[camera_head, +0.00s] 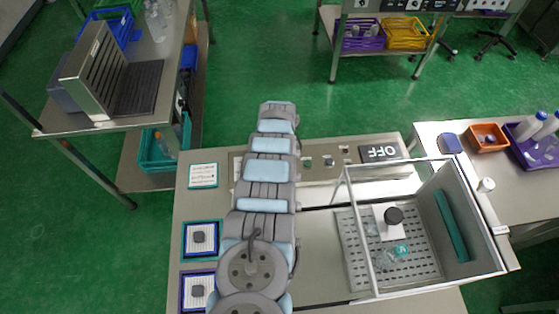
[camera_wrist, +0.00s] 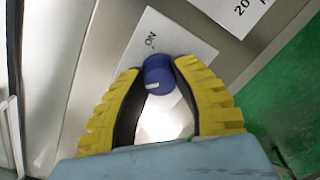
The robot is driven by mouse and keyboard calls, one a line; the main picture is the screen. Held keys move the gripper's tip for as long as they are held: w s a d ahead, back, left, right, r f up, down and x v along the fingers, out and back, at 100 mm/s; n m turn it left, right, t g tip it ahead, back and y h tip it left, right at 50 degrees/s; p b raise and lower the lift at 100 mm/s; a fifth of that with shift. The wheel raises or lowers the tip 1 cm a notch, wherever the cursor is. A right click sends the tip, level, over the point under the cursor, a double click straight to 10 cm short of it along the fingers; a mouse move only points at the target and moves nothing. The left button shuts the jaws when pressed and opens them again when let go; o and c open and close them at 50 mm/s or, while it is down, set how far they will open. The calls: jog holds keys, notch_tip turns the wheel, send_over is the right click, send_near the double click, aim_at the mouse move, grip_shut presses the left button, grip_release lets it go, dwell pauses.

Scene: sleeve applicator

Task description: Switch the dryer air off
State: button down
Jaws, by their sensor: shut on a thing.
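In the wrist view my gripper (camera_wrist: 157,68) has its two yellow ribbed fingers closed on the sides of a blue round knob (camera_wrist: 158,80). The knob has a short white mark on its face. It sits on a white label plate (camera_wrist: 185,42) with "ON" printed to the upper left of the knob; other lettering near the knob is hidden. In the head view my arm hides the gripper and this knob.
A clear-walled box (camera_head: 470,268) with a perforated floor stands at the right of the bench. Several small controls (camera_head: 328,161) sit on the panel. Two framed pads (camera_head: 200,257) and a white notice (camera_head: 203,176) lie left of my arm.

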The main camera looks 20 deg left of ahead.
dwell(0.4)
jog(key=c, duration=0.7)
grip_release()
jog(key=shift+c, duration=0.2)
jog(key=shift+r, duration=0.15)
jog(key=shift+w+r, duration=0.1)
jog(key=shift+r, duration=0.55)
notch_tip(320, 180, up, 10)
jog(key=shift+r, duration=0.15)
